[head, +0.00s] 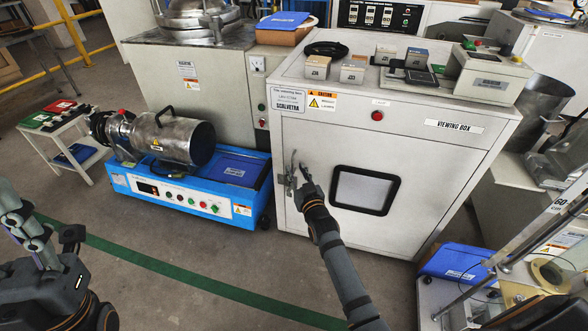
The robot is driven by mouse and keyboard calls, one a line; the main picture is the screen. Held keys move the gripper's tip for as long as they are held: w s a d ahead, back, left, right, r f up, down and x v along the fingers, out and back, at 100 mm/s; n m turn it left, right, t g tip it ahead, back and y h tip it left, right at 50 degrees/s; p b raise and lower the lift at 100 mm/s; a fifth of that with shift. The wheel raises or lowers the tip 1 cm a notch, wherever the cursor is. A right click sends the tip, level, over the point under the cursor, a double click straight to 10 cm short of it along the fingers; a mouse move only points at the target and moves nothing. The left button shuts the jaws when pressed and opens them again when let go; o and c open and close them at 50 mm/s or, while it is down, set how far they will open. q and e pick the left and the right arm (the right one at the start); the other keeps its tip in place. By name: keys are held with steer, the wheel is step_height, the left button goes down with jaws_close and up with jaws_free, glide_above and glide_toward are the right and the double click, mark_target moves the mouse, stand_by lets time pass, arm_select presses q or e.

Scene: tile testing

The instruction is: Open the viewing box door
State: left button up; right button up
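The viewing box (285,215) is a large pale grey cabinet with a "VIEWING BOX" label. Its front door has a dark-framed square window (364,191) and looks shut. A metal door handle (292,161) stands upright on a plate at the door's left edge. My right gripper (300,175) is at this handle, its arm rising from the lower middle of the head view. Its fingertips overlap the handle; whether they grip it is too small to tell. Parts of my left arm show at the lower left, away from the box; the state of its gripper is unclear.
A blue machine (190,190) with a metal drum (175,138) stands left of the box. Small boxes (317,67) and instruments lie on top of the viewing box. A stand with a metal post (530,230) is at the lower right. The floor in front is clear.

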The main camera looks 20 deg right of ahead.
steer(key=w+b, duration=0.1)
steer(key=w, duration=0.2)
jaws_close()
stand_by(0.5)
